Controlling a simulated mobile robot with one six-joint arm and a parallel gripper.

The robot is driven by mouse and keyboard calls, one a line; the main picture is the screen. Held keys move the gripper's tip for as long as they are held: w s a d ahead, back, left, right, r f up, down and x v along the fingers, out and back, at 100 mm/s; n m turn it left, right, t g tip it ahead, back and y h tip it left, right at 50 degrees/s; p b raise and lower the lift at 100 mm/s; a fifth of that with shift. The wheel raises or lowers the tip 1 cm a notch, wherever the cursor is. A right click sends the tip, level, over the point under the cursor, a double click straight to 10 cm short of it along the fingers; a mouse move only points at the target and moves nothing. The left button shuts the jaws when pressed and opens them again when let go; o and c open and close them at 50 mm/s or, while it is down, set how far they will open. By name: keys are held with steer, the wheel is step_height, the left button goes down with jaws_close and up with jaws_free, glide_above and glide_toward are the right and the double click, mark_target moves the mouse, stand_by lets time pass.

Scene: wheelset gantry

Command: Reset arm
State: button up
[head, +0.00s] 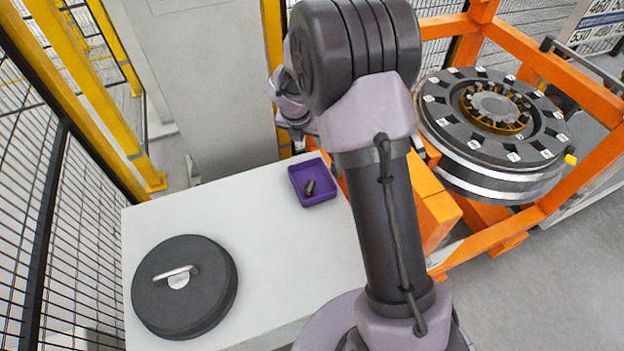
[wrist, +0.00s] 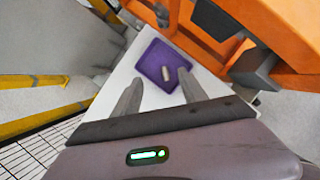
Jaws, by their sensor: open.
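My arm rises through the middle of the head view, and its far end is partly hidden behind its own elbow. My gripper shows in the wrist view (wrist: 157,97), with its two grey fingers apart and nothing between them. It points down toward a purple tray (head: 295,179) on the white table (head: 265,240). The tray also shows in the wrist view (wrist: 150,60), beyond the fingertips. A small dark cylindrical part (head: 310,187) lies in the tray; it looks light grey in the wrist view (wrist: 166,73).
A round black lid with a metal handle (head: 205,310) lies at the table's front left. An orange frame (head: 590,195) holding a wheelset (head: 480,165) stands at the right. Yellow posts (head: 120,130) and black mesh fencing (head: 75,240) bound the left. The middle of the table is clear.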

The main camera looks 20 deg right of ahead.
steer(key=shift+v, duration=0.9)
steer(key=s+a+r+m+t+y+b, duration=0.1)
steer(key=s+a+r+m+b, duration=0.3)
steer(key=s+m, duration=0.4)
steer(key=s+a+r+m+y+b, duration=0.1)
steer(key=s+r+m+b, duration=0.35)
steer(key=s+m, duration=0.35)
steer(key=s+a+f+m+y+b, duration=0.1)
steer(key=s+a+m+b, duration=0.2)
steer(key=s+m, duration=0.4)
steer(key=s+a+f+m+t+y+b, duration=0.1)
steer(key=s+a+f+m+y+b, duration=0.1)
steer(key=s+m, duration=0.6)
steer(key=shift+s+a+f+m+b, duration=0.3)
steer(key=shift+a+m+b, duration=0.25)
steer(key=shift+a, duration=0.45)
